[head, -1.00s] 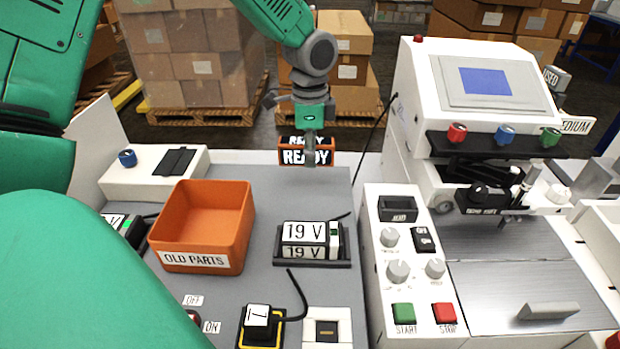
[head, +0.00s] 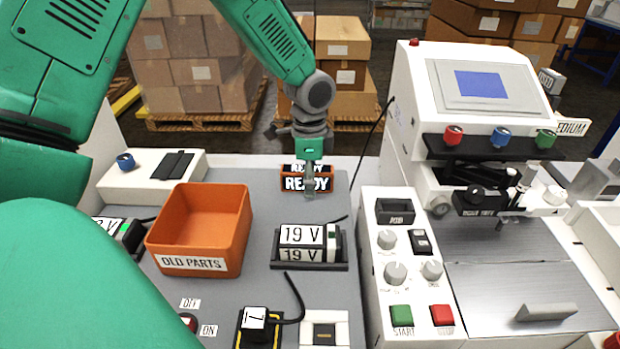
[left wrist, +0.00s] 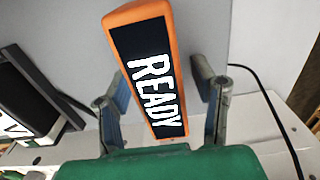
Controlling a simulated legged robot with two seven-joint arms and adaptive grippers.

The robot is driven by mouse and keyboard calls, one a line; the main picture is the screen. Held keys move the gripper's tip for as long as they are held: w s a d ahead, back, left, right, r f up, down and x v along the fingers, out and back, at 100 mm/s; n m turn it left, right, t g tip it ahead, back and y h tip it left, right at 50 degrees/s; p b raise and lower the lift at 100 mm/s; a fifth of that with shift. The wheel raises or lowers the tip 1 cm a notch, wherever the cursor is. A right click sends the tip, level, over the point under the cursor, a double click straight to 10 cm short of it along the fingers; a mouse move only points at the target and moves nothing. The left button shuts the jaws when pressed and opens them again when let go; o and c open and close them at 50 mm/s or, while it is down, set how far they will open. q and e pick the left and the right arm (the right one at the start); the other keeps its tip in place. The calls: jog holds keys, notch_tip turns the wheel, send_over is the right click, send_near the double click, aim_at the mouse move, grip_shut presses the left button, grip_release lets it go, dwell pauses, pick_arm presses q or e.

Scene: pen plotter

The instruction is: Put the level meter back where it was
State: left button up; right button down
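The level meter (head: 293,184) is an orange-framed block with black faces marked READY, at the back of the grey bench top. It appears to rest on the bench; its underside contact is not clear. My left gripper (head: 309,190) points down over it, one finger in front of its front face. In the left wrist view the level meter (left wrist: 150,75) lies between the two spread fingers (left wrist: 160,80). A gap shows between it and the right-hand finger; contact at the left-hand finger is unclear. My right gripper is not in view.
An orange OLD PARTS bin (head: 160,238) stands front left of the level meter. A 19 V block (head: 301,236) in a dark holder (head: 308,266) stands in front of it. A white control panel (head: 408,270) and plotter (head: 415,100) bound the right. A black cable (head: 376,125) runs near the back.

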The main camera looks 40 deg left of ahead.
pick_arm(q)
jog(key=shift+d+r, duration=0.35)
jog(key=r, duration=0.7)
jog(key=r+p, duration=0.1)
jog(key=r, duration=0.2)
jog(key=shift+a+r, duration=0.2)
jog(key=shift+a, duration=0.2)
jog(key=shift+d+r, duration=0.15)
jog(key=shift+r, duration=0.35)
jog(key=shift+d, duration=0.2)
jog(key=shift+a, duration=0.2)
jog(key=shift+s+f, duration=0.1)
